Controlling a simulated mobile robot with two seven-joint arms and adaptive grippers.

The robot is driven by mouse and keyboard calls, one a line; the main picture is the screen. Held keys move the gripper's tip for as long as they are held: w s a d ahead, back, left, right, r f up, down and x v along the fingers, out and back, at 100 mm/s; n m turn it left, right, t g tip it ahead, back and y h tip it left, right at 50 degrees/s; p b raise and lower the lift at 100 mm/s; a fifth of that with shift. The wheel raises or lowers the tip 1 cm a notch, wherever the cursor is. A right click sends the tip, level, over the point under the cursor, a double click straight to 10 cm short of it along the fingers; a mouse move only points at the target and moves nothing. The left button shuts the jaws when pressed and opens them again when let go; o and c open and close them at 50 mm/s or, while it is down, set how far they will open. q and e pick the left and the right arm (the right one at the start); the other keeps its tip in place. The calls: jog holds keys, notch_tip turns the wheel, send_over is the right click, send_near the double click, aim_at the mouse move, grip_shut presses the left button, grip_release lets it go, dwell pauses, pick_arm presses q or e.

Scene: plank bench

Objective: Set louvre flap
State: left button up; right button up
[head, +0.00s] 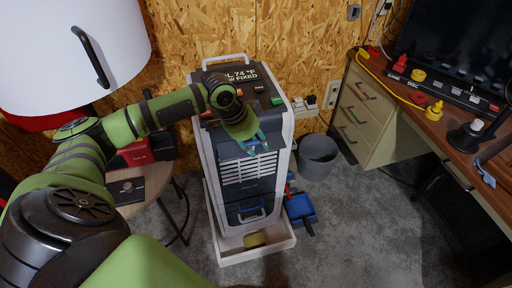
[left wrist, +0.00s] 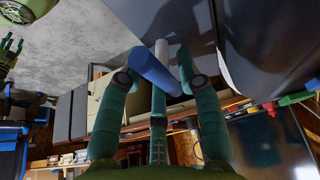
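The white and dark cooler (head: 240,150) stands upright in the middle of the head view, with a white slatted louvre (head: 246,168) on its front. My left gripper (head: 254,147) is at the top of the louvre, fingers pointing down. In the left wrist view its teal fingers (left wrist: 160,70) are spread apart. A blue bar (left wrist: 152,70) and a white rounded piece (left wrist: 162,50) lie between them; I cannot tell whether the fingers touch these. The flap's edge is partly hidden behind the gripper.
A wooden desk (head: 440,125) with red and yellow pieces is at the right. A round side table (head: 145,185) is at the left, near my arm. Grey floor is clear at front right.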

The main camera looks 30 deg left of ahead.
pick_arm(q)
grip_shut()
